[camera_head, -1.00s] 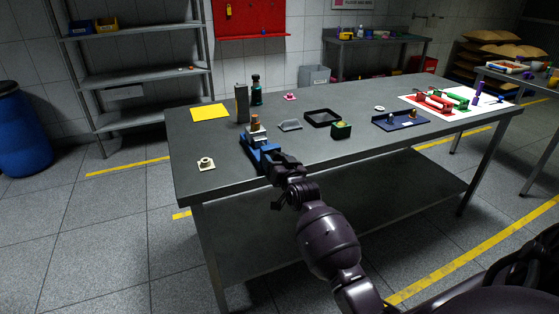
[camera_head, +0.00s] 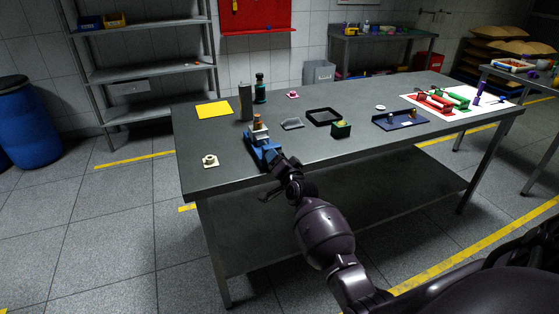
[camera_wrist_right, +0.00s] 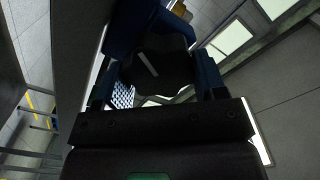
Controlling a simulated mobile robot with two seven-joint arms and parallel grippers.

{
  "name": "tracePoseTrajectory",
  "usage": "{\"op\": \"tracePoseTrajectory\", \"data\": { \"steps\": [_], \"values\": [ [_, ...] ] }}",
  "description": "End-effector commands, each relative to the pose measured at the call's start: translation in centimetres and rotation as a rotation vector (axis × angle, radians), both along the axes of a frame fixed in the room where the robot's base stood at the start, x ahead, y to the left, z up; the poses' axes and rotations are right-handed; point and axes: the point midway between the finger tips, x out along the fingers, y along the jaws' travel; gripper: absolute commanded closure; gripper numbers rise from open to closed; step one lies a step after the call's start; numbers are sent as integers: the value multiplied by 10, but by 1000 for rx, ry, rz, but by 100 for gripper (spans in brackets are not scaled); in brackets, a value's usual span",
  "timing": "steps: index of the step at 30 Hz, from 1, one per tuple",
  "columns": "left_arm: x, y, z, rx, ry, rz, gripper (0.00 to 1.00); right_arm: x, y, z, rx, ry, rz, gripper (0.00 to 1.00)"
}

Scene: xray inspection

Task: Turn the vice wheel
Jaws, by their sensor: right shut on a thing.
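The blue vice (camera_head: 262,147) stands at the near left edge of the grey table, with an orange-brown piece (camera_head: 257,122) at its top. My right gripper (camera_head: 279,166) is at the near end of the vice, over the table edge, and covers the wheel in the head view. In the right wrist view the dark vice wheel (camera_wrist_right: 158,72) with a white stripe sits between my fingers, which are shut on it. My left gripper is in neither view.
A dark grey upright block (camera_head: 245,102) and a green bottle (camera_head: 260,90) stand behind the vice. A white square piece with a round top (camera_head: 210,161) lies to its left. A small green box (camera_head: 341,130) and black tray (camera_head: 324,117) lie to its right.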

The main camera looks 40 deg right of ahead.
Motion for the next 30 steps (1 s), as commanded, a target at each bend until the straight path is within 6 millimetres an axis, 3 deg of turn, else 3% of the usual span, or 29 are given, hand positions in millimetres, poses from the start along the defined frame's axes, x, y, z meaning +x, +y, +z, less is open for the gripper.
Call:
{"op": "tracePoseTrajectory", "data": {
  "steps": [11, 12, 17, 26, 30],
  "values": [
    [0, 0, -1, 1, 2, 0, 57, 0, 0, 0, 5, -2, -1, 59],
    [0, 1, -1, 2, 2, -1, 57, 0, 0, 0, 5, -2, -1, 34],
    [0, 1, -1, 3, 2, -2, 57, 0, 0, 0, 4, -2, -1, 10],
    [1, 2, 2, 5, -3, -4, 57, -1, 0, 0, 4, -1, 0, 10],
    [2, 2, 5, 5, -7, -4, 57, -11, 2, 1, 5, -2, -1, 10]
  ]
}}
